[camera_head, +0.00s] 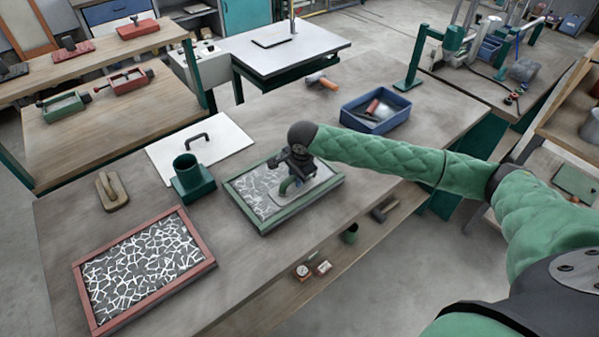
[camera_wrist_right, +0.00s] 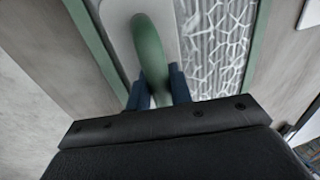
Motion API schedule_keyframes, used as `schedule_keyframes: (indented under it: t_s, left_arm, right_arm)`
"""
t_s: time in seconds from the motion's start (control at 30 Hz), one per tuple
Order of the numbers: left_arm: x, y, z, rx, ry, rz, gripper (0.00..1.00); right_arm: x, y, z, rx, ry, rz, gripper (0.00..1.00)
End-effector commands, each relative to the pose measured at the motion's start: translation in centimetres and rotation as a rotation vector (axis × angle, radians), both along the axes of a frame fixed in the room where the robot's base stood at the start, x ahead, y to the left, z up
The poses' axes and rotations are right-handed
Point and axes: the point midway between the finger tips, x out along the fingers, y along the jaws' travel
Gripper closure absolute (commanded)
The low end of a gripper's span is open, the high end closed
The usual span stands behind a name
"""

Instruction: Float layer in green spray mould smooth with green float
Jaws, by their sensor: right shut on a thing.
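The green spray mould (camera_head: 262,226) lies on the workbench, a shallow green-framed tray holding a grey layer with a pale web of fibres (camera_head: 252,190). My right gripper (camera_head: 291,172) is shut on the curved green handle of the green float (camera_head: 314,190). The float's flat pale plate lies over the right part of the mould, at or very near the layer. In the right wrist view the handle (camera_wrist_right: 149,55) stands between the dark fingers, and the web-patterned layer (camera_wrist_right: 222,35) shows beside the plate. The layer under the plate is hidden. My left gripper is not in view.
A red-framed mould (camera_head: 145,270) with a white web pattern lies front left. A blue bin (camera_head: 376,110) with tools sits at the right.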

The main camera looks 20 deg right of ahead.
Motion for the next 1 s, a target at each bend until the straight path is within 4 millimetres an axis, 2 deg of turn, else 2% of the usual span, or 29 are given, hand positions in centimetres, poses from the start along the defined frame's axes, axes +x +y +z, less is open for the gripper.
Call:
schedule_keyframes:
  t_s: [0.43, 1.0]
  left_arm:
    - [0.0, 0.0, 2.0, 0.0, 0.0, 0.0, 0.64]
    - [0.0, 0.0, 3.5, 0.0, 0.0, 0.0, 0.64]
  right_arm:
    - [-0.8, 2.2, 0.2, 0.002, 0.003, 0.001, 1.0]
    - [-1.7, 4.3, -0.1, 0.0, 0.002, 0.0, 1.0]
